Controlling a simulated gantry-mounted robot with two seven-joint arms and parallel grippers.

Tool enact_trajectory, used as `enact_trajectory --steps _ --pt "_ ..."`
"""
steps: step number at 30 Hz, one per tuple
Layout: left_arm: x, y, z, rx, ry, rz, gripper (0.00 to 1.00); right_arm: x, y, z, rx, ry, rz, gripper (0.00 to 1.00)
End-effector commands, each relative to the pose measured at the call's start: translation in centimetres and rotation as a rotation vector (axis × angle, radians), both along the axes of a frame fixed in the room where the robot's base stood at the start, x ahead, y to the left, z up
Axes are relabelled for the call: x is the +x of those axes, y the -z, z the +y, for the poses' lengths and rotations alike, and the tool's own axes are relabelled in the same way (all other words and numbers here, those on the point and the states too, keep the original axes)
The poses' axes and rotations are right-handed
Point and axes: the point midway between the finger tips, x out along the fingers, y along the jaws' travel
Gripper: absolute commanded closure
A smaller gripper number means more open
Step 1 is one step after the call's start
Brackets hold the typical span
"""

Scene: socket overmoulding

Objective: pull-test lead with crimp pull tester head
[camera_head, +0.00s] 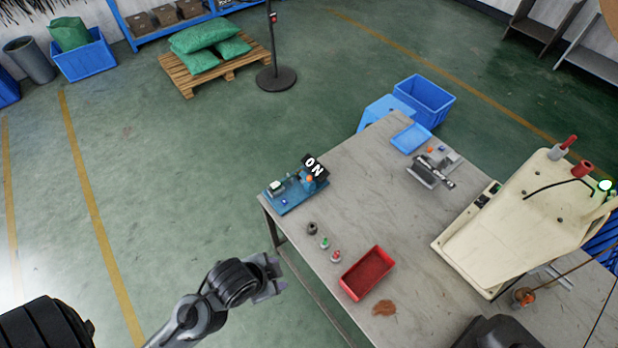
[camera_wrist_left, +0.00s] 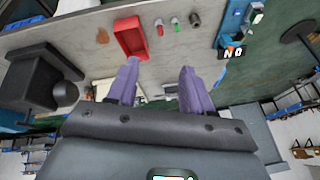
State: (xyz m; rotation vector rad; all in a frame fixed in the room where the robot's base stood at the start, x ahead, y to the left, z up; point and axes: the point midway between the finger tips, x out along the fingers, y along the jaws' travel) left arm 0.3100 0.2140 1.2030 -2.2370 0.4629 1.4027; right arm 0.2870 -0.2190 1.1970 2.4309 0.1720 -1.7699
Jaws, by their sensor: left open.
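My left gripper (camera_head: 268,278) is open and empty, off the table's near left edge. In the left wrist view its two fingers (camera_wrist_left: 160,70) are spread, with nothing between them. A blue bench device (camera_head: 296,192) with a black "ON" sign stands at the table's left corner, and also shows in the left wrist view (camera_wrist_left: 231,25). A grey device (camera_head: 431,171) with a dark bar lies farther back. I cannot tell which device is the pull tester head. No separate lead is clearly visible; a dark cable (camera_head: 550,188) runs over a cream machine (camera_head: 525,220). My right gripper is not in view.
On the table (camera_head: 357,185), small grey (camera_head: 312,228), green-topped (camera_head: 324,243) and red-topped (camera_head: 335,256) pieces stand by a red tray (camera_head: 367,273). A brown patch (camera_head: 383,308) and a dark object (camera_head: 495,334) are nearer. A blue tray (camera_head: 411,138) is farther back. The table's middle is clear.

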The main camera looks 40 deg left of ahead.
Motion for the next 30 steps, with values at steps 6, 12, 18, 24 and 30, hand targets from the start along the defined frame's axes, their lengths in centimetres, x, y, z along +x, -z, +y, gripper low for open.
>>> enact_trajectory --steps 6,12,18,24,30 --pt "3.9 3.5 0.0 0.295 0.542 -0.211 0.49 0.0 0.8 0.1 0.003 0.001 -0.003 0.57" --pt "10.0 12.4 2.0 0.747 1.035 -0.422 0.49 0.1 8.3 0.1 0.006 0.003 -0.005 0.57" --pt "15.5 18.7 4.9 1.144 1.316 -0.537 0.49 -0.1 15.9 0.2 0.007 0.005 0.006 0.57" --pt "20.3 23.9 8.2 1.478 1.475 -0.582 0.49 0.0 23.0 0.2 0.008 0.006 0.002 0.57" --pt "24.6 28.1 11.9 1.748 1.549 -0.580 0.49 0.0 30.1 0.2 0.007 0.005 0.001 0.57"
